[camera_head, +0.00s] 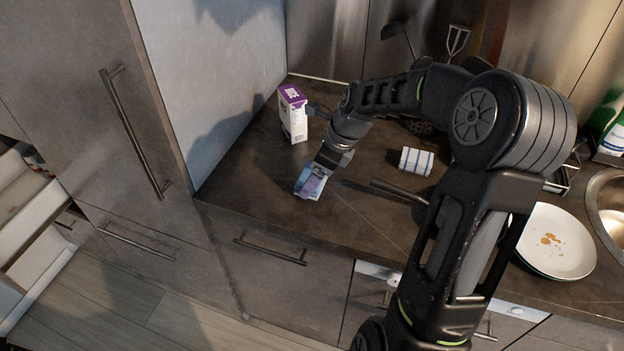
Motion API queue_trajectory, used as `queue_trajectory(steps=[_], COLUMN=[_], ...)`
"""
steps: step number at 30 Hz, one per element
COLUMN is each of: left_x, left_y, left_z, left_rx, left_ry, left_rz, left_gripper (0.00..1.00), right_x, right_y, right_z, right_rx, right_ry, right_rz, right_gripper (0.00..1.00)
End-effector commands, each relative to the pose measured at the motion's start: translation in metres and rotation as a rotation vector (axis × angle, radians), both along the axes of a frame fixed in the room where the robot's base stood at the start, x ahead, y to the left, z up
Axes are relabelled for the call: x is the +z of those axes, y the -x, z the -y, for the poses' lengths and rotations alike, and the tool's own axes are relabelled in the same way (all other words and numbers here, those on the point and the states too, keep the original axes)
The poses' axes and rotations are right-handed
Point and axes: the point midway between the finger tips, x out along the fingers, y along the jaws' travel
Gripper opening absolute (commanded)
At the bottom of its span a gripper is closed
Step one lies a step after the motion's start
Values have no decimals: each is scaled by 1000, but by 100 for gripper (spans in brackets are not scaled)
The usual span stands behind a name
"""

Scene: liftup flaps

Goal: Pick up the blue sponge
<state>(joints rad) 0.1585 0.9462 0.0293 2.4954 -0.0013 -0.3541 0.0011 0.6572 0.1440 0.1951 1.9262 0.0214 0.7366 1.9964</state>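The blue sponge (302,181), blue with a purple patch, is at the counter's left part, near its front edge. My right gripper (318,176) reaches down over it from the upper right, with its fingertips at the sponge and partly covering it. I cannot tell whether the fingers are closed on it, or whether the sponge rests on the counter or is just above it. My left gripper is not in view.
A white and purple carton (293,115) stands behind the sponge by the wall. A striped cloth (416,161) lies to the right. A dirty plate (557,243) sits beside the sink (608,205). The counter (250,195) left of the sponge is clear.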

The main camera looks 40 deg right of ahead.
Motion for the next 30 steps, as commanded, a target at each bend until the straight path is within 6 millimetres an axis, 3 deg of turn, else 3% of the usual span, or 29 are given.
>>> queue_trajectory(steps=[15,23,30], left_x=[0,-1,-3], left_y=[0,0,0], left_z=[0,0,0], left_rx=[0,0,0], left_ry=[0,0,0], left_rz=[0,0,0], left_gripper=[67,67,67], right_x=[0,7,46], right_y=[0,-1,-1], right_z=[0,0,0], right_rx=[0,1,1], right_ry=[0,2,3], right_rz=[0,3,6], right_gripper=[37,37,37])
